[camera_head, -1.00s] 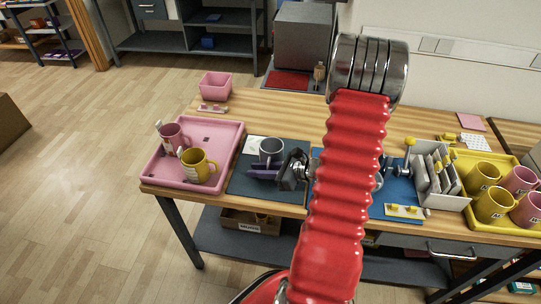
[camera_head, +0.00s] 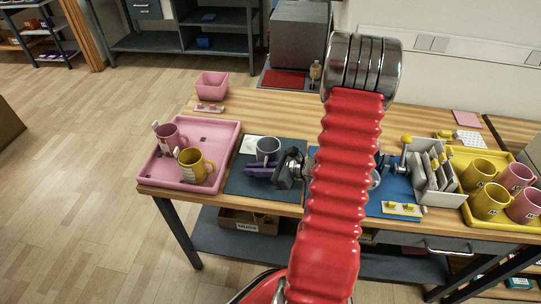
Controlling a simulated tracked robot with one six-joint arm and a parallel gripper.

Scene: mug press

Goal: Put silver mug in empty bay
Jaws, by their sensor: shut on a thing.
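The silver-grey mug (camera_head: 268,149) is upright over the dark mat (camera_head: 238,181), left of my arm. My gripper (camera_head: 263,167) reaches it from the right and is shut on it. The fingers cover the mug's lower part, and I cannot tell whether its base touches the mat. The pink tray (camera_head: 223,137) is left of the mat. A pink mug (camera_head: 168,138) and a yellow mug (camera_head: 193,165) stand in its left and front parts. Its back right part is bare, with a small dark square mark.
My red arm hides much of the blue mat (camera_head: 402,188). Right of it are a grey-white rack (camera_head: 436,199) and a yellow tray (camera_head: 473,155) with several mugs. A pink bin (camera_head: 212,84) stands behind the pink tray.

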